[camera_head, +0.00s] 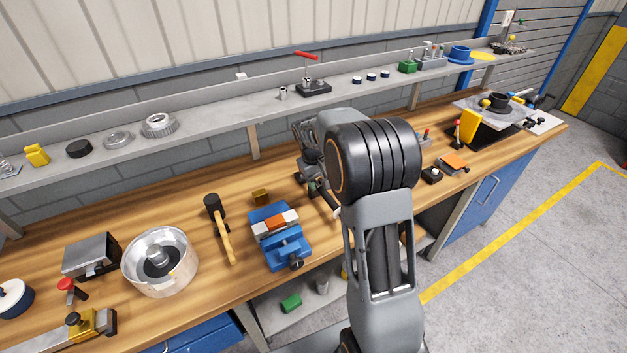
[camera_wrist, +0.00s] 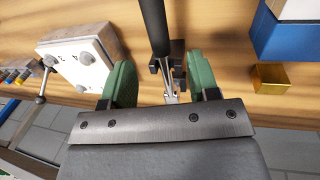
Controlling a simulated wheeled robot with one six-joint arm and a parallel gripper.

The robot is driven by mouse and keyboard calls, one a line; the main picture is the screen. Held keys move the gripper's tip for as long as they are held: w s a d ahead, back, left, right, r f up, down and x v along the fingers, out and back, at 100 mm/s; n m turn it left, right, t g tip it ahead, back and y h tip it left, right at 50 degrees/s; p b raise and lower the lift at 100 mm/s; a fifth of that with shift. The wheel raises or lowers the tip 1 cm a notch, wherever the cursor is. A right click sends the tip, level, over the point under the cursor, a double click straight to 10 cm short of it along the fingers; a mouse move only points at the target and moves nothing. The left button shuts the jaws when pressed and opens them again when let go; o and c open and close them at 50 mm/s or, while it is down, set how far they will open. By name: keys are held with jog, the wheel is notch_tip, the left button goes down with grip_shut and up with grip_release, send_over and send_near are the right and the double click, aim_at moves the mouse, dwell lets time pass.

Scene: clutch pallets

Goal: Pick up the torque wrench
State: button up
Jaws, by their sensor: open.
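My gripper (camera_wrist: 160,68) is open in the wrist view, with one green finger on each side of a tool that looks like the torque wrench (camera_wrist: 153,22). The tool has a long black handle running to the top edge and a shiny metal section between the fingers. Gaps show between it and both fingers, with no clear contact. A dark bracket (camera_wrist: 178,55) sits by the metal section; whether it supports the tool is unclear. The tool's lower end is hidden behind the gripper body. In the head view, my arm hides most of the gripper and the tool.
A blue vise (camera_head: 281,243) and a brass block (camera_wrist: 271,77) are to the right in the wrist view. A pale box with knobs (camera_wrist: 78,58) is close to the left finger. A mallet (camera_head: 224,235) and a round metal housing (camera_head: 176,278) lie further left in the head view.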

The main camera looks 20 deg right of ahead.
aim_at(323, 190)
jog(key=shift+w+d+f+p, duration=0.1)
jog(key=shift+d+f+p, duration=0.2)
jog(key=shift+f, duration=0.85)
jog(key=shift+s+d+f+p, duration=0.1)
jog(key=shift+d+f+p, duration=0.15)
jog(key=shift+f, duration=0.85)
jog(key=shift+w+d+f+p, duration=0.1)
jog(key=shift+d+f+p, duration=0.15)
jog(key=shift+f, duration=0.9)
jog(key=shift+r, duration=0.1)
grip_shut()
